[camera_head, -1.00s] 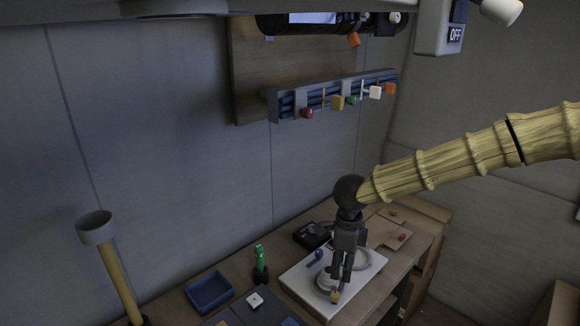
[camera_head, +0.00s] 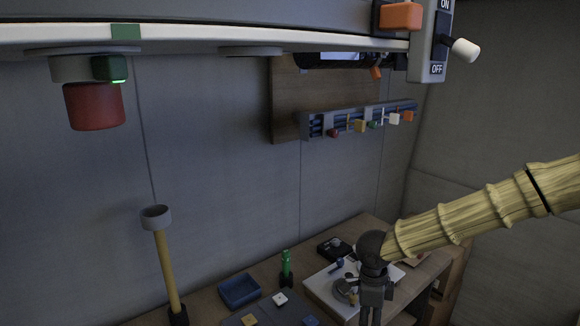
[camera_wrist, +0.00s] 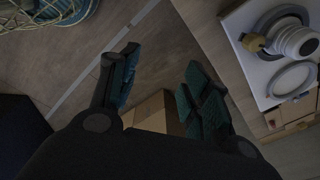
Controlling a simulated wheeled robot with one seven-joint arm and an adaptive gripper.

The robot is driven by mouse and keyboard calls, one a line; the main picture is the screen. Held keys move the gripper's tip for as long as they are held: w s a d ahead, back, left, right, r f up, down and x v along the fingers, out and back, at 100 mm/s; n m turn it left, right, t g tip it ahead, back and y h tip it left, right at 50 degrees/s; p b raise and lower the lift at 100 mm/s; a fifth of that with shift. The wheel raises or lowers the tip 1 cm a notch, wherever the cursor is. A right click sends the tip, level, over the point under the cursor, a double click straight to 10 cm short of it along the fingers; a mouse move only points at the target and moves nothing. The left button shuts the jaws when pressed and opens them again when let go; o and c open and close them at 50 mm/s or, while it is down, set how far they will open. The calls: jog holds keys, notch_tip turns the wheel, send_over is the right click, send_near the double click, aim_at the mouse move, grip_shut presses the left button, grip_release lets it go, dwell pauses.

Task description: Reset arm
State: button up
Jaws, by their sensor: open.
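My arm comes in from the right in the head view, in a pale, ringed, wood-like cover. My gripper (camera_head: 368,312) hangs down from its end in front of the white panel on the desk; its fingertips are cut off by the lower edge. In the wrist view my gripper (camera_wrist: 160,85) shows two dark teal-padded fingers spread apart with nothing between them. Below the fingers lie the floor and a cardboard-coloured box (camera_wrist: 152,112). The white panel (camera_wrist: 240,42) with round fittings is to the right of the fingers.
The desk holds a blue tray (camera_head: 240,290), a green-topped item (camera_head: 286,262) and a black box (camera_head: 334,248). A yellow-handled lever (camera_head: 167,270) stands at left. A rack of coloured knobs (camera_head: 360,122) is on the wall.

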jog(key=s+d+f+n+t+h+b, duration=0.15)
jog(key=s+f+n, duration=0.45)
jog(key=f, duration=0.6)
jog(key=s+d+f+n+t+h+b, duration=0.15)
jog(key=s+f+n, duration=0.45)
jog(key=f, duration=0.6)
jog(key=s+f+n+g+y+b, duration=0.1)
jog(key=s+f+n, duration=0.3)
jog(key=s, duration=0.8)
jog(key=s+f+n+g+y+b, duration=0.2)
jog(key=s+f+n, duration=0.3)
jog(key=s, duration=0.7)
jog(key=shift+a+f+y, duration=0.4)
jog(key=shift+f+y, duration=0.1)
jog(key=shift+f, duration=0.35)
jog(key=shift+c, duration=1.2)
jog(key=shift+a, duration=0.1)
